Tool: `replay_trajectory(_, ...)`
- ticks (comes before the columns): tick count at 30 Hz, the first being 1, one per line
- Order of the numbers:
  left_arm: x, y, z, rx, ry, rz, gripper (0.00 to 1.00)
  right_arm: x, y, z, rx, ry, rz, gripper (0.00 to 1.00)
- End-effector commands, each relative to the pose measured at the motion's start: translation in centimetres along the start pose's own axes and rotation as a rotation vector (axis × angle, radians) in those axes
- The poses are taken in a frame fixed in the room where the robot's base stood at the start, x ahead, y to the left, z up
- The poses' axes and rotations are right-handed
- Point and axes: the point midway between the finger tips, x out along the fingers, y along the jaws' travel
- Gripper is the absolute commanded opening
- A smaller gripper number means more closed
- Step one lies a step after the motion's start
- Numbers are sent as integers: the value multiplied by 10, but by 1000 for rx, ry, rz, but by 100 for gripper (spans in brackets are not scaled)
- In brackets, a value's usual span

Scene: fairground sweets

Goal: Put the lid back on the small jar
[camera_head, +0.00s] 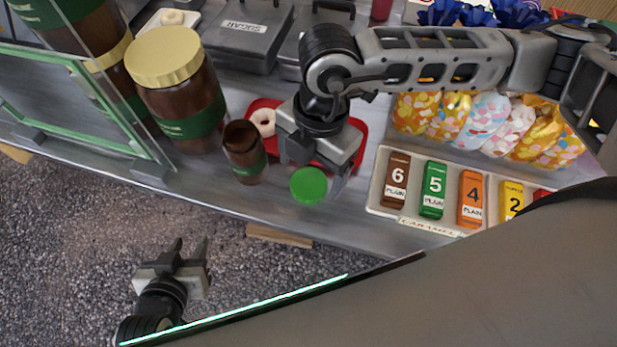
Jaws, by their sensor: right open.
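The small jar (244,165) is brown with a green band and stands upright on the grey counter, its dark mouth uncovered. A round green lid (309,186) is to its right, near the counter's front edge. My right gripper (315,177) reaches down from above at the lid with its fingers apart; the lid shows just below the gripper body. I cannot tell whether a finger touches the lid. My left gripper (190,246) is open and empty, low over the gravel in front of the counter.
A large gold-lidded brown jar (180,100) stands left of the small jar. A red tray (356,140) with a doughnut (264,122) lies behind the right gripper. A caramel box rack (377,190) is to the right. A glass panel (90,110) stands far left.

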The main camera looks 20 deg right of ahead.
Motion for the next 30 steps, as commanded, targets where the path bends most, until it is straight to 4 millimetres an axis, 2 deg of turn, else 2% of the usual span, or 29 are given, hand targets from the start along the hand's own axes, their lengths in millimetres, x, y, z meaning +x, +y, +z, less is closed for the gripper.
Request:
replay_trajectory(3, -2, 0, 1, -2, -5, -2, 36, 16, -1, 1, 0, 1, -2, 81)
replay_trajectory(6, -1, 0, 4, -4, -10, -3, 36, 24, -1, 1, -1, 1, -1, 81)
replay_trajectory(17, -1, -1, 6, -4, -13, -5, 36, 26, 0, 1, -1, 0, 0, 81)
replay_trajectory(22, -1, -1, 4, -4, -10, -5, 36, 26, 0, 1, -1, 0, 0, 34)
replay_trajectory(30, -1, -1, 1, -4, -5, -5, 36, 26, 0, 1, -1, 0, 0, 34)
